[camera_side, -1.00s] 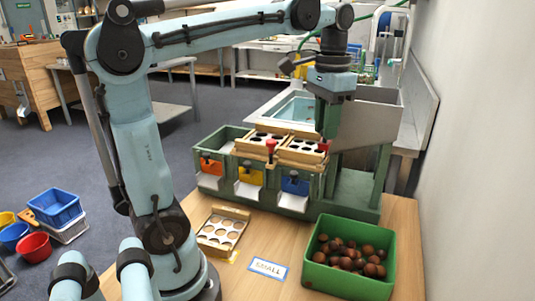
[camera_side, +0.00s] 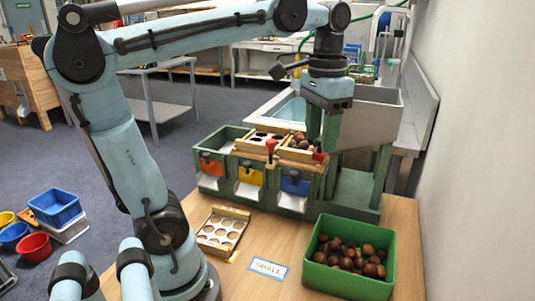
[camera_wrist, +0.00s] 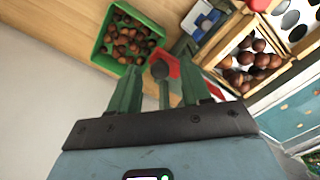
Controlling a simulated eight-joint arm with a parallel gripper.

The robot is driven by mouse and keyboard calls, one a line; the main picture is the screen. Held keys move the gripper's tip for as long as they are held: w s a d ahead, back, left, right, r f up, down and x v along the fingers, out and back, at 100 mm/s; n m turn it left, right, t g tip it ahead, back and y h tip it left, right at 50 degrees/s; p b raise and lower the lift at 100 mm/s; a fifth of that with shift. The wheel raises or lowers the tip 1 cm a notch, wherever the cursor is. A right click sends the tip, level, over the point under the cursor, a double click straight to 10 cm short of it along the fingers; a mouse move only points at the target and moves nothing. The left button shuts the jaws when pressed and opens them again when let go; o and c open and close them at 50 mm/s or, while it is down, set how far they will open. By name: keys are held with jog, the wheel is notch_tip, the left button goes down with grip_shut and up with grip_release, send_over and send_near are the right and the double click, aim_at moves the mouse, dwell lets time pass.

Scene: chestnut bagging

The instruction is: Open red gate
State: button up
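The red gate (camera_wrist: 188,82) with its dark round knob (camera_wrist: 160,70) shows between my fingers in the wrist view. In the side view the red gate (camera_side: 319,157) is a small red patch at the right end of the sorter, below my gripper (camera_side: 320,128). My gripper's green fingers (camera_wrist: 158,84) are apart, with the knob between them and visible space on both sides. Whether a finger touches the gate is unclear. Chestnuts (camera_side: 302,141) lie in the right-hand tray of the sorter, and they show in the wrist view (camera_wrist: 250,62).
Orange (camera_side: 211,167), yellow (camera_side: 250,176) and blue (camera_side: 294,187) gates line the sorter front. A red-topped handle (camera_side: 271,146) stands between the trays. A green bin (camera_side: 343,282) of chestnuts, a "SMALL" label (camera_side: 268,268) and a wooden holed tray (camera_side: 222,232) lie on the table.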

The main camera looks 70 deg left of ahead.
notch_tip(320, 180, up, 12)
dwell(0.8)
dwell(0.9)
jog(key=shift+f, duration=6.05)
jog(key=shift+r, duration=0.1)
notch_tip(320, 180, up, 12)
jog(key=shift+f, duration=6)
jog(key=shift+w+a, duration=0.35)
